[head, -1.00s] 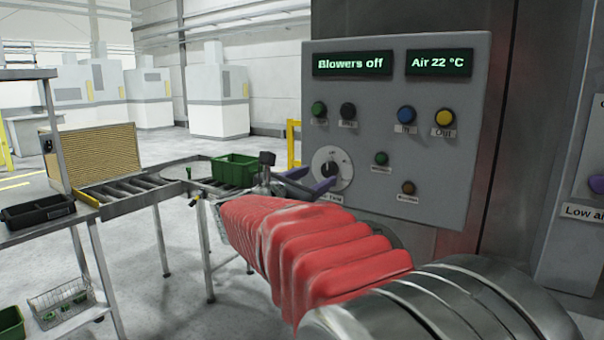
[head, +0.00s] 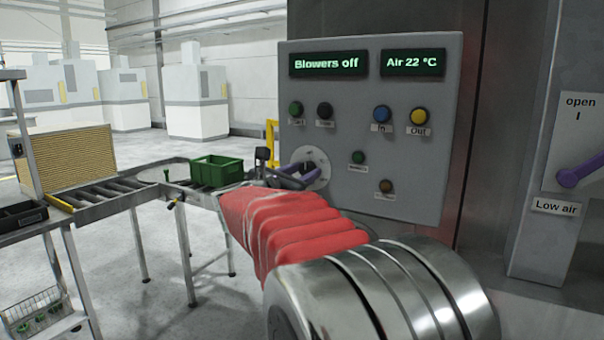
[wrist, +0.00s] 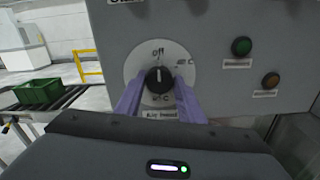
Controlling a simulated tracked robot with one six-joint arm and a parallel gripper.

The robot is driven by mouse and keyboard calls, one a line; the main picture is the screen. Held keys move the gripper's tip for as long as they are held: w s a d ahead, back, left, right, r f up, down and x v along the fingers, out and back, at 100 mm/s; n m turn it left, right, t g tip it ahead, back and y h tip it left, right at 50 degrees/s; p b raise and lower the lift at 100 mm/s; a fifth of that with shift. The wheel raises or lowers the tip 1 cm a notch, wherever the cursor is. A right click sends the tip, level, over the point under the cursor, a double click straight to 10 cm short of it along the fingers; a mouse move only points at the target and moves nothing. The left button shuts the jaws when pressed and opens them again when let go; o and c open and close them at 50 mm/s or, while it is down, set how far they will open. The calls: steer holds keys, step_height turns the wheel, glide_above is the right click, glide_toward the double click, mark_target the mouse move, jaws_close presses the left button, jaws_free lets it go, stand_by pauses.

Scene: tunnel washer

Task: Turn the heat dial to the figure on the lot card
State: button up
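In the wrist view a round white dial plate (wrist: 133,69) carries a black knob (wrist: 158,80). The knob's white mark points up, toward "off". Other marks ending in "°C" lie to the right and below, their figures unreadable. A label (wrist: 161,114) under the dial is too blurred to read surely. My gripper (wrist: 158,88) is open, its purple fingers on either side of the knob, with gaps visible. In the head view my gripper (head: 300,173) reaches the dial (head: 321,160) and hides much of it. I see no lot card.
The grey panel (head: 425,175) has several coloured buttons and two displays, "Blowers off" (head: 330,64) and "Air 22 °C" (head: 412,62). A purple lever (head: 580,171) above a "Low air" label is at the right. A green crate (head: 222,171) stands on the roller conveyor at the left.

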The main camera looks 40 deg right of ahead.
steer(key=c, duration=0.6)
steer(key=shift+a, duration=0.15)
steer(key=shift+m, duration=0.5)
steer(key=m, duration=0.4)
steer(key=shift+s+d+m, duration=0.1)
steer(key=shift+d+m, duration=0.1)
steer(key=shift+m, duration=0.1)
steer(key=m, duration=0.6)
steer(key=shift+f, duration=0.1)
steer(key=shift+d, duration=0.1)
